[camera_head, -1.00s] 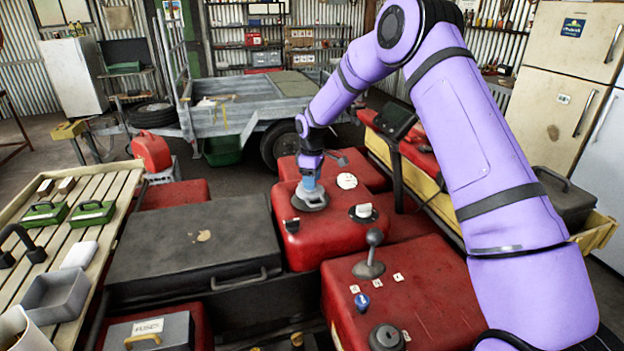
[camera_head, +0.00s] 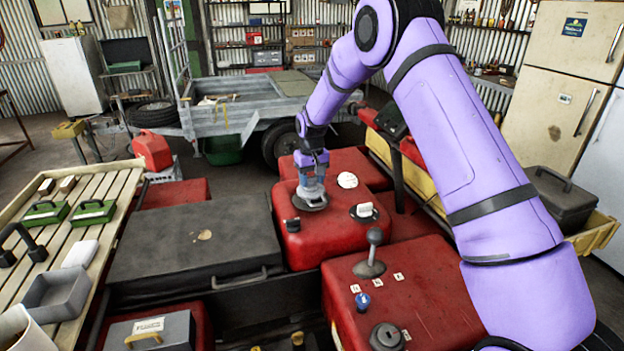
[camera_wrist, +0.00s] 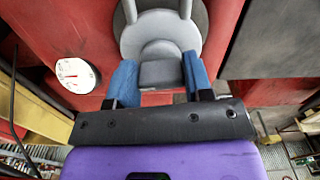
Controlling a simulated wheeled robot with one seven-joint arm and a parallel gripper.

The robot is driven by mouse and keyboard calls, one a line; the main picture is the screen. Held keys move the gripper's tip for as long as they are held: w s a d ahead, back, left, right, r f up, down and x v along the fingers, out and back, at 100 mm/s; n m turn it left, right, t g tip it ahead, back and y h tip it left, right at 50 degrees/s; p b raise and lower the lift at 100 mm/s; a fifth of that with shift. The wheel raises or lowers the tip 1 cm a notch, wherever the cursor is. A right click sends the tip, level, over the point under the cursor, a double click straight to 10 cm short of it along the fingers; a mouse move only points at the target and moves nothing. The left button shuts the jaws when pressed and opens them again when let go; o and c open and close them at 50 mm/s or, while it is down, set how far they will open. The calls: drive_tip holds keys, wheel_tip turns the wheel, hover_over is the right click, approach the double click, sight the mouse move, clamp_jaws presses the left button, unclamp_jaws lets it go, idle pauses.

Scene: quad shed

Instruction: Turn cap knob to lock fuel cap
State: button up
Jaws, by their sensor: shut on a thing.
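The grey fuel cap (camera_head: 311,203) sits on top of the red tank (camera_head: 325,240) in the middle of the head view. My gripper (camera_head: 311,185) points down over it and is shut on the cap's knob. In the wrist view, the blue fingers of my gripper (camera_wrist: 160,80) stand on either side of the grey knob (camera_wrist: 161,73). The round cap base (camera_wrist: 160,28) shows beyond it. The fingers partly hide the knob in the head view, and its lock angle cannot be told.
A white round gauge (camera_head: 347,180) and a white-topped fitting (camera_head: 364,210) are close by on the same tank. A grey lever (camera_head: 374,245) rises from the nearer red body. A dark flat box (camera_head: 195,240) lies to the left. A handlebar with a dark display (camera_head: 392,120) stands behind right.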

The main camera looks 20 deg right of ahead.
sight(312, 177)
drive_tip(key=shift+m, duration=0.6)
drive_tip(key=o, duration=0.9)
wheel_tip(312, 177, up, 10)
drive_tip(key=shift+r, duration=0.45)
